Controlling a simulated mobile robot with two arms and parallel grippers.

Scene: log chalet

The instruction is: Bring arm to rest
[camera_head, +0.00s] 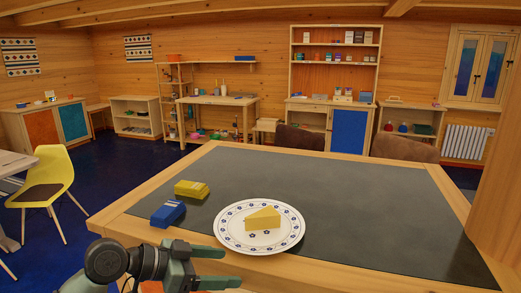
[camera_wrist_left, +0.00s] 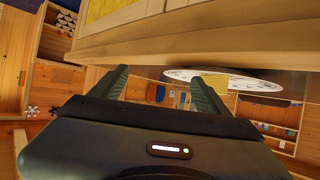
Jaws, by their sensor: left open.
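My left gripper (camera_head: 231,267) is at the near edge of the table, at the bottom of the head view, just in front of the plate. Its two fingers are apart with nothing seen between them; they also show spread in the left wrist view (camera_wrist_left: 159,78). The left arm comes in from the bottom left. The fingers look clear of the plate, but the exact gap cannot be told. My right gripper is not in view.
The wood-framed table (camera_head: 350,184) has a dark top. A patterned plate (camera_head: 233,242) holds a yellow wedge (camera_head: 262,218). A yellow chair (camera_head: 50,172) stands left; the table's right side is clear.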

